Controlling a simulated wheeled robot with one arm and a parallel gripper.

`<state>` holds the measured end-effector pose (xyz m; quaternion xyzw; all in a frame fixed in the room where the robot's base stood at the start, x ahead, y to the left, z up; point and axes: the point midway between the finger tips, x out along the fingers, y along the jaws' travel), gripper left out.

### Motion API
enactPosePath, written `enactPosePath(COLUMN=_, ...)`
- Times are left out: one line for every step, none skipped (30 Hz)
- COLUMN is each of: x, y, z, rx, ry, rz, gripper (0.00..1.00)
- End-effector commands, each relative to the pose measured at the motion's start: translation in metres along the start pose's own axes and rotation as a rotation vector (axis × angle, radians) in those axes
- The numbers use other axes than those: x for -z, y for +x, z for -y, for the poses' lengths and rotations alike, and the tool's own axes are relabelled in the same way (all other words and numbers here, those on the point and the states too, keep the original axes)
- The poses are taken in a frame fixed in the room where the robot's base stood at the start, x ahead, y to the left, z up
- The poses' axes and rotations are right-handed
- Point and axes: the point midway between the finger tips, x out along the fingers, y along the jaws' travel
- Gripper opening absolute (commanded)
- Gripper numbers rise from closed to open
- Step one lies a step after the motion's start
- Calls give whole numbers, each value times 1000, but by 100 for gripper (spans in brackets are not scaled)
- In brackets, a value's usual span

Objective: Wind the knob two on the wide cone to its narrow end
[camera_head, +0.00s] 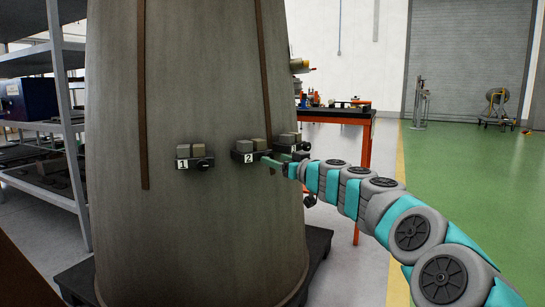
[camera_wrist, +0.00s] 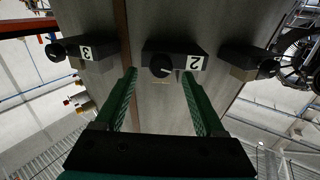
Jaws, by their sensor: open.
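The wide grey cone (camera_head: 200,230) stands upright, tapering toward its top. Block two (camera_head: 245,150), dark with a white "2" label, is fixed to its side; its knob is mostly hidden behind my gripper (camera_head: 277,163) in the head view. The wrist view is upside down. There the round black knob two (camera_wrist: 160,65) shows at the middle, with a small pale line on its face. My gripper (camera_wrist: 159,74) is open, its green fingertips one on each side of the knob with gaps; I cannot tell whether they reach its depth.
Block one (camera_head: 190,157) is left of block two; block three (camera_head: 290,142) is to its right, partly behind my arm. An orange-legged workbench (camera_head: 366,150) stands behind. Metal shelves (camera_head: 60,90) are at left. Green floor (camera_head: 450,160) at right is largely clear.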

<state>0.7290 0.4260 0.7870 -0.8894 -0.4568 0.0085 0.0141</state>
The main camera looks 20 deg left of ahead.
Motion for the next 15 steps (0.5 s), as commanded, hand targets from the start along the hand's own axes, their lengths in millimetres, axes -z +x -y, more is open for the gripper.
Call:
enactPosePath(x=0, y=6, z=0, rx=-1, ry=-3, rz=1, gripper=72)
enactPosePath(x=1, y=9, z=0, rx=0, ry=-3, rz=0, gripper=72)
enactPosePath(x=2, y=12, z=0, rx=-1, ry=-3, rz=-2, gripper=72)
enactPosePath(x=3, y=15, z=0, rx=-2, ry=-3, rz=-2, gripper=72)
enactPosePath(x=2, y=18, z=0, rx=-2, ry=-3, rz=-1, gripper=72)
enactPosePath(x=2, y=21, z=0, rx=-1, ry=-3, rz=0, gripper=72)
enactPosePath(x=1, y=23, z=0, rx=-1, ry=-3, rz=0, gripper=72)
enactPosePath(x=1, y=25, z=0, rx=0, ry=-2, rz=0, gripper=72)
enactPosePath(x=1, y=27, z=0, rx=1, ry=-1, rz=0, gripper=72)
enactPosePath(x=1, y=28, z=1, rx=1, ry=-1, rz=0, gripper=72)
enactPosePath(x=1, y=30, z=1, rx=2, ry=-1, rz=0, gripper=72)
enactPosePath(x=1, y=31, z=1, rx=2, ry=-1, rz=-1, gripper=72)
enactPosePath(x=1, y=31, z=1, rx=3, ry=-1, rz=-1, gripper=72)
enactPosePath(x=1, y=32, z=1, rx=3, ry=-1, rz=-1, gripper=72)
enactPosePath(x=1, y=32, z=1, rx=3, ry=-1, rz=-1, gripper=72)
